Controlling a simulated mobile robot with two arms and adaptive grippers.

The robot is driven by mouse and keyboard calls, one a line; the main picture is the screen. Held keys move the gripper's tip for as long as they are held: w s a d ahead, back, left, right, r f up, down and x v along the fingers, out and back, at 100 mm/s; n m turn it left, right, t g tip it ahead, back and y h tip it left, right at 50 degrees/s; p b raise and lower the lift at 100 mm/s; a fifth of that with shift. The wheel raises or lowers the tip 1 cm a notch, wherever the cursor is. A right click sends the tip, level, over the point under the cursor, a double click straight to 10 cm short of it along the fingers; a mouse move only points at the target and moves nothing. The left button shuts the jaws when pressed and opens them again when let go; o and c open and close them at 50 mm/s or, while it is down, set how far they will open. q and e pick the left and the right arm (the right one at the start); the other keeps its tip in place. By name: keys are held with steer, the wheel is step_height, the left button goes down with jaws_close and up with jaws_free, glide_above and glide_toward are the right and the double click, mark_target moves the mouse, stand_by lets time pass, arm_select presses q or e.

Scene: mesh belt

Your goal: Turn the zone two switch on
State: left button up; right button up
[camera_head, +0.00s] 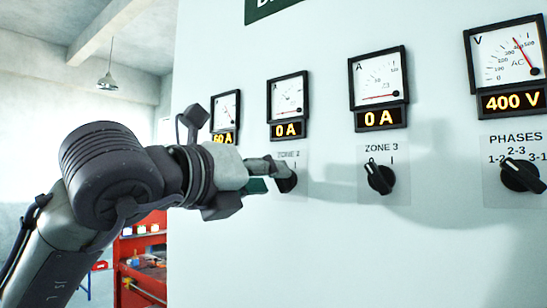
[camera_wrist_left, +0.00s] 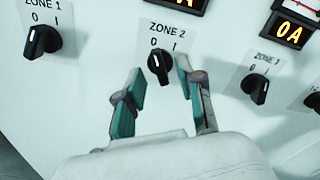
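The zone two switch is a black rotary knob (camera_head: 288,181) on the panel, partly hidden behind my left gripper in the head view. In the left wrist view the knob (camera_wrist_left: 158,67) sits under its "ZONE 2" label with marks 0 and I; its exact setting is hard to tell. The meter display above it (camera_head: 288,130) reads 0 A. My left gripper (camera_head: 272,168) is at the knob. In the left wrist view its teal-padded fingers (camera_wrist_left: 160,80) are apart, one on each side of the knob; I cannot tell whether they touch it. My right gripper is not in view.
The zone three knob (camera_head: 380,177) and the phases knob (camera_head: 522,175) are to the right on the same panel. The zone one knob (camera_wrist_left: 42,41) is to the left in the left wrist view. A red tool cart (camera_head: 140,262) stands behind at lower left.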

arm_select(q)
steer(key=shift+p+x, duration=0.35)
steer(key=shift+x, duration=0.8)
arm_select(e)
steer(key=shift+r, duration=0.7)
arm_select(q)
jaws_close()
